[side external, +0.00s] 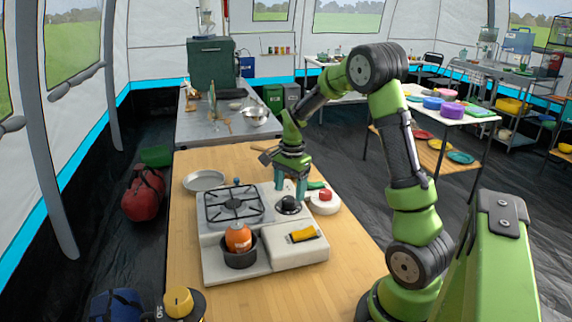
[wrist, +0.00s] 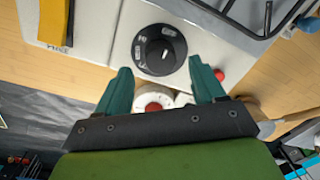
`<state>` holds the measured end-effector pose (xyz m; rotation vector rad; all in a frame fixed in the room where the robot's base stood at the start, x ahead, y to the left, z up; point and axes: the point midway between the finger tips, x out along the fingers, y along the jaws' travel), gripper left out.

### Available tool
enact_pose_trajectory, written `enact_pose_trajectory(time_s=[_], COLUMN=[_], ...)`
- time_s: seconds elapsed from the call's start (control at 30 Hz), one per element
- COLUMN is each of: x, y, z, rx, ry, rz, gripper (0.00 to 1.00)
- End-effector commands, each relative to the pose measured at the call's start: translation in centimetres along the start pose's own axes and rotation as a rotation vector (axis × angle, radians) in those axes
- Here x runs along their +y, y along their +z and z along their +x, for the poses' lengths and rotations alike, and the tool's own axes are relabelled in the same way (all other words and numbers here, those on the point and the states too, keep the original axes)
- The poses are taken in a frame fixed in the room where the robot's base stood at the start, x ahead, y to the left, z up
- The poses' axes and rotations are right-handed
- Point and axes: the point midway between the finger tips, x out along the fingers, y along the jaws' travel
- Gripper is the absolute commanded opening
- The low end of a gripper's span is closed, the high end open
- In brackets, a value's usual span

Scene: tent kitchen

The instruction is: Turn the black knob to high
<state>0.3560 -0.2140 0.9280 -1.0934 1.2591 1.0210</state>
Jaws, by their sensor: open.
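The black knob (side external: 289,205) sits on the light grey panel of the stove (side external: 215,260), to the right of the burner grate. In the wrist view the round black knob (wrist: 159,49) has white markings around its face and a short white line right of its middle. My gripper (side external: 291,190) points down at the knob in the side view. In the wrist view its two green fingers (wrist: 160,82) are open and spread to either side, with the knob just beyond and between their tips. I cannot tell whether they touch it.
A yellow-orange object (side external: 302,234) lies on the panel near the knob. A red-topped white round item (side external: 325,200) stands right of it. A metal plate (side external: 204,181) lies behind left.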

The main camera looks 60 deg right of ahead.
Motion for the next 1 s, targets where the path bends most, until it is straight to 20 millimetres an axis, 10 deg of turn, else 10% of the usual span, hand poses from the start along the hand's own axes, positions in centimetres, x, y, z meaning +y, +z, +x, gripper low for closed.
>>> enact_pose_trajectory(time_s=[0.6, 1.0], x=[0.0, 0.0], y=[0.0, 0.0], z=[3.3, 3.3], rx=[0.000, 0.000], ry=[-0.001, -0.001], rz=[0.000, 0.000], gripper=[0.67, 0.13])
